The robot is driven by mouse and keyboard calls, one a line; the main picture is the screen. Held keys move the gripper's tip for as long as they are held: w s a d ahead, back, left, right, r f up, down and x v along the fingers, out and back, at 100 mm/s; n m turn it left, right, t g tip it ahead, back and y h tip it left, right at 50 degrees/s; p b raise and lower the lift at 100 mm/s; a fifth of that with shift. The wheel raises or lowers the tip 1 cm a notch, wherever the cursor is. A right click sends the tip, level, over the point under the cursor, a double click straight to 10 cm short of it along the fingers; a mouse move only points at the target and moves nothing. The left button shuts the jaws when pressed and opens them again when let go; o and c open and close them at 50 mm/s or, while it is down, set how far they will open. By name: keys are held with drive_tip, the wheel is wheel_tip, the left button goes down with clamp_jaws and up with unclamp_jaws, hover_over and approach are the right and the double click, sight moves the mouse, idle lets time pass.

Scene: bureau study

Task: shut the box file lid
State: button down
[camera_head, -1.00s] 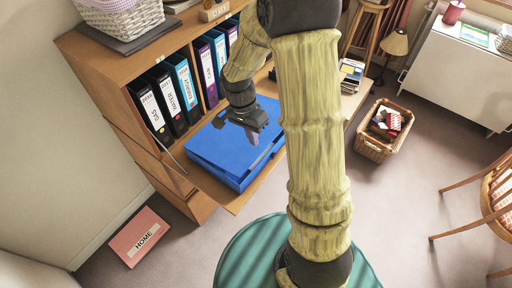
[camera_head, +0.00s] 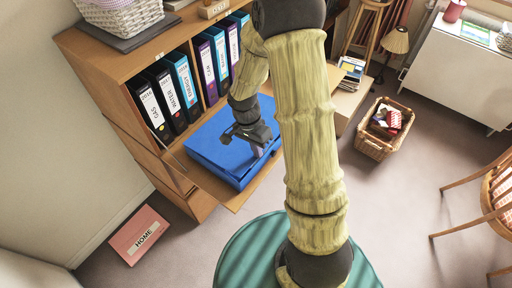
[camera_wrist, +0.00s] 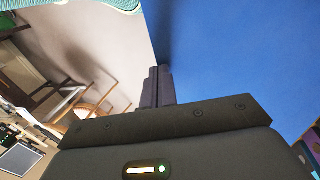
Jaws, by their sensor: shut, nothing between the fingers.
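The blue box file (camera_head: 212,150) lies on the wooden flap of the bureau, in front of the upright folders. Its lid looks flat on top, with no clear gap along the sides I can see; my gripper hides part of its right side. My gripper (camera_head: 258,150) is at the right front edge of the box file, fingers pointing down. In the wrist view the fingers (camera_wrist: 158,72) are together and empty, beside the edge of the broad blue surface (camera_wrist: 240,55). I cannot tell whether they touch it.
Several ring binders (camera_head: 180,85) stand on the shelf behind the box file. A pink HOME box (camera_head: 139,236) lies on the floor at left. A wicker basket (camera_head: 372,148) and a wooden chair (camera_head: 470,210) stand at right. The floor between is clear.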

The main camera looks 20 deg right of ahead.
drive_tip(key=b+x, duration=0.4)
drive_tip(key=x, duration=0.1)
drive_tip(key=shift+f, duration=0.25)
drive_tip(key=shift+s+f, duration=0.15)
drive_tip(key=shift+s, duration=0.05)
drive_tip(key=s+d+p+v, duration=0.1)
drive_tip(key=s+p+v, duration=0.1)
drive_tip(key=v, duration=1.2)
drive_tip(key=shift+d+r+p, duration=0.4)
drive_tip(key=shift+r+p, duration=0.05)
drive_tip(key=shift+r, duration=0.05)
drive_tip(key=shift+s, duration=0.1)
drive_tip(key=shift+a, duration=0.1)
